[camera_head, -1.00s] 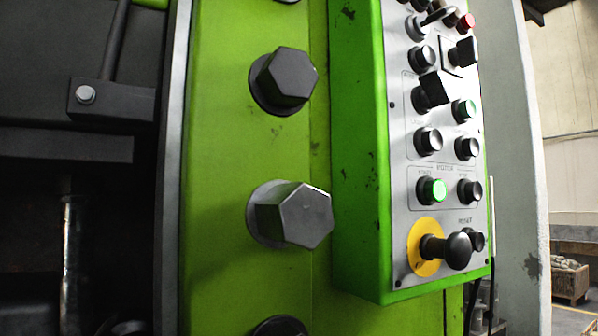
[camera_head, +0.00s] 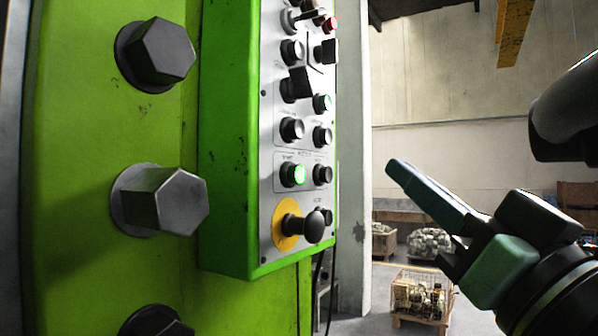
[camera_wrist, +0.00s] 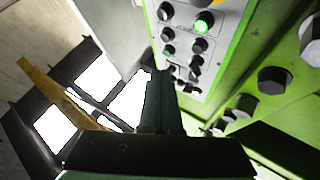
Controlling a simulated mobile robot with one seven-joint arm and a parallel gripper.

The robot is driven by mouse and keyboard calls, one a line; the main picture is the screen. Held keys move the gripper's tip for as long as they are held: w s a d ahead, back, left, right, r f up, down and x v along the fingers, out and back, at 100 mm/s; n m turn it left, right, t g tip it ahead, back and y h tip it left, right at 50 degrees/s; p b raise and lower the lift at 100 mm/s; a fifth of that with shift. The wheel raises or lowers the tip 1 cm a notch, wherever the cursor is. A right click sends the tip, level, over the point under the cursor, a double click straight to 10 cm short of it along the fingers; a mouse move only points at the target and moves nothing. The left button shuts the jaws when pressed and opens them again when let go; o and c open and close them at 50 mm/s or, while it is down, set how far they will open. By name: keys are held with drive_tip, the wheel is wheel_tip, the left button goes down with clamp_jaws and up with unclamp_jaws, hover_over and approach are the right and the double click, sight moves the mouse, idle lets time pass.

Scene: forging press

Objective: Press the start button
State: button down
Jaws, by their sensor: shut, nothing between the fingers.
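A lit green button (camera_head: 298,175) sits in the lower part of the grey control panel (camera_head: 268,150), left of a black button (camera_head: 322,175) in the same outlined box. Its label is too small to read surely; I take it as the start button. It also glows near the top of the wrist view (camera_wrist: 203,26). My gripper (camera_head: 396,168) is right of the panel, its shut, empty fingers pointing up-left toward it, apart from the panel. In the wrist view the shut fingers (camera_wrist: 160,78) point up near the panel's edge.
A black mushroom knob (camera_head: 313,226) on a yellow disc (camera_head: 280,222) sticks out below the lit button. Black switches and an unlit green button (camera_head: 321,103) are above. Large hex bolts (camera_head: 180,200) stand out from the green press.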

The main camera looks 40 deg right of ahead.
drive_tip(key=w+a, duration=0.3)
drive_tip(key=w, duration=0.4)
drive_tip(key=shift+f+p, duration=0.15)
drive_tip(key=shift+p, duration=0.25)
drive_tip(key=shift+w, duration=0.2)
idle(1.4)
drive_tip(key=shift+w+a, duration=0.2)
drive_tip(key=shift+w, duration=0.1)
drive_tip(key=shift+w+a, duration=0.2)
drive_tip(key=shift+w, duration=0.2)
idle(1.0)
drive_tip(key=shift+s+d, duration=0.35)
drive_tip(key=shift+s, duration=0.35)
drive_tip(key=shift+s+d+b, duration=0.1)
drive_tip(key=shift+s+d, duration=0.2)
drive_tip(key=shift+s, duration=0.5)
drive_tip(key=shift+s+d+b, duration=0.15)
drive_tip(key=shift+s+d, duration=0.2)
drive_tip(key=shift+s, duration=0.4)
drive_tip(key=shift+s+d+b, duration=0.1)
drive_tip(key=shift+s+d, duration=0.2)
drive_tip(key=shift+s, duration=0.5)
drive_tip(key=shift+f, duration=0.1)
